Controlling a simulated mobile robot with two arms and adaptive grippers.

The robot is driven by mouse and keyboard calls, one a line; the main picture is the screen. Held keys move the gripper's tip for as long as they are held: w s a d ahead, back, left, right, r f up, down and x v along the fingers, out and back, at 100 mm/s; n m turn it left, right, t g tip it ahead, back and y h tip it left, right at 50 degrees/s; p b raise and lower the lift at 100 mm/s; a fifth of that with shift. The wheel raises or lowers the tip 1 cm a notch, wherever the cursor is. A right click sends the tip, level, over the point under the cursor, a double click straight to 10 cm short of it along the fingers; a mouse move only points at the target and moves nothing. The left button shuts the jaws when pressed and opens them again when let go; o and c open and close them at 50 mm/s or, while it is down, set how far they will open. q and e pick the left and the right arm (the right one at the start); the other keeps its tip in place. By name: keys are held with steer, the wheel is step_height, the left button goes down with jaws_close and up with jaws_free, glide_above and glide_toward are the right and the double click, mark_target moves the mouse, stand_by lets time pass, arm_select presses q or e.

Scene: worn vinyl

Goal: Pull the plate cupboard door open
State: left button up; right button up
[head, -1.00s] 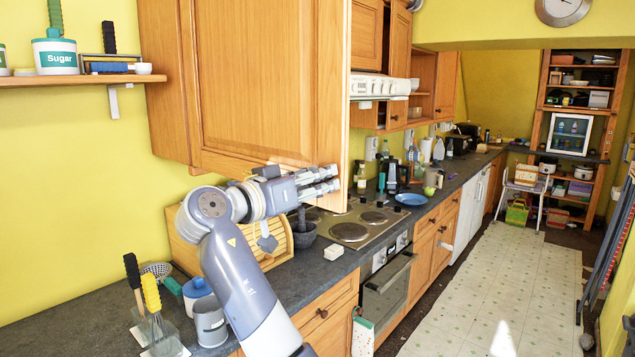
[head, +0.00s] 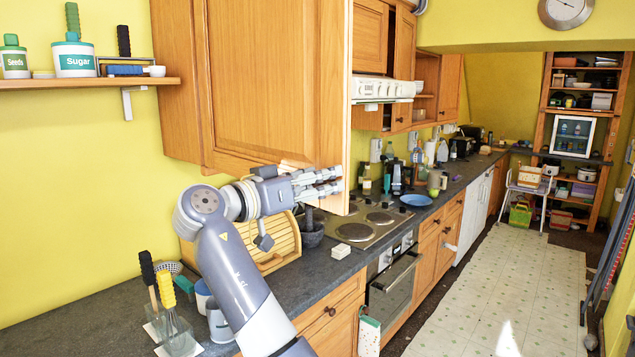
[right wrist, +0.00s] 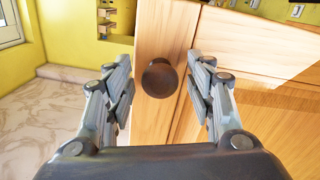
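The plate cupboard door (head: 262,75) is a large wooden panel at the upper middle of the head view. It stands swung out from the cupboard body (head: 178,85), with its outer face towards me and its free edge on the right. My right gripper (head: 328,183) is at the door's lower free corner. In the right wrist view, the dark round knob (right wrist: 160,78) lies between the spread fingers of this gripper (right wrist: 160,95), with gaps on both sides. The gripper is open; the knob is hidden in the head view. My left gripper is not in view.
Below are a dark worktop (head: 90,312), a bread box (head: 270,250), a hob (head: 368,222) and utensils (head: 168,300). A shelf with jars (head: 85,83) is at the left. The tiled floor (head: 510,290) at the right is clear.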

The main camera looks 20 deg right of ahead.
mark_target(331, 127)
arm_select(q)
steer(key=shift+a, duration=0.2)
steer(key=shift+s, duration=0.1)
arm_select(e)
step_height(331, 127, up, 10)
steer(key=shift+f, duration=0.1)
stand_by(0.3)
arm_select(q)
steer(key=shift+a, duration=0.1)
arm_select(e)
steer(key=shift+a, duration=0.1)
stand_by(0.3)
